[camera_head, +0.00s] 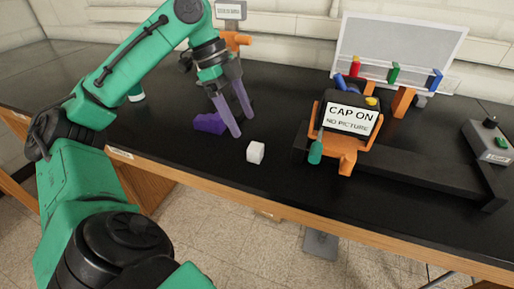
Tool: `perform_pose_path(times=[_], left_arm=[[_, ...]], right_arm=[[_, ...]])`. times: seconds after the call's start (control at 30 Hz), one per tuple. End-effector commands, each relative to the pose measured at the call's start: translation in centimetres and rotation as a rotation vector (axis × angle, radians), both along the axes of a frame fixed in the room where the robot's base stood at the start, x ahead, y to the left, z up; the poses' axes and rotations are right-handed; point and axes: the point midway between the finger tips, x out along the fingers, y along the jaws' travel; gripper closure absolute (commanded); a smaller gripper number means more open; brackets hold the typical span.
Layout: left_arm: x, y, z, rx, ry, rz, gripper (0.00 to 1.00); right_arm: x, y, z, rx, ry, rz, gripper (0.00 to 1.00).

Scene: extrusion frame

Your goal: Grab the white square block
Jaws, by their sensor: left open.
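The white square block (255,152) is small and sits on the black tabletop, near the table's front edge. My left gripper (240,127) has two long purple fingers pointing down. It is open and empty, above and slightly left of the white block, and apart from it in the picture. How high its fingertips are over the table is hard to tell. My right gripper is not in view.
A purple piece (209,123) lies just left of my gripper. A grey button box (488,140) is at the far right. The table around the block is clear.

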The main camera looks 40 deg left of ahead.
Motion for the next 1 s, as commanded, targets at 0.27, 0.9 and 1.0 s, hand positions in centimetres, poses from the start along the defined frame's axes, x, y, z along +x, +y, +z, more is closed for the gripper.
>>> perform_pose_path(times=[0.27, 0.9, 1.0], left_arm=[[0.6, -1.6, -4.6, 0.001, 0.003, 0.0, 0.21], [1.2, -3.2, -8.4, -0.001, 0.0, 0.001, 0.9], [1.2, -3.2, -8.4, -0.001, -0.001, 0.0, 1.0]], right_arm=[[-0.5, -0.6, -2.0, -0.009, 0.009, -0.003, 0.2], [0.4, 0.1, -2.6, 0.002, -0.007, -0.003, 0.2], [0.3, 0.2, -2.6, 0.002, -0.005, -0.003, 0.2]])
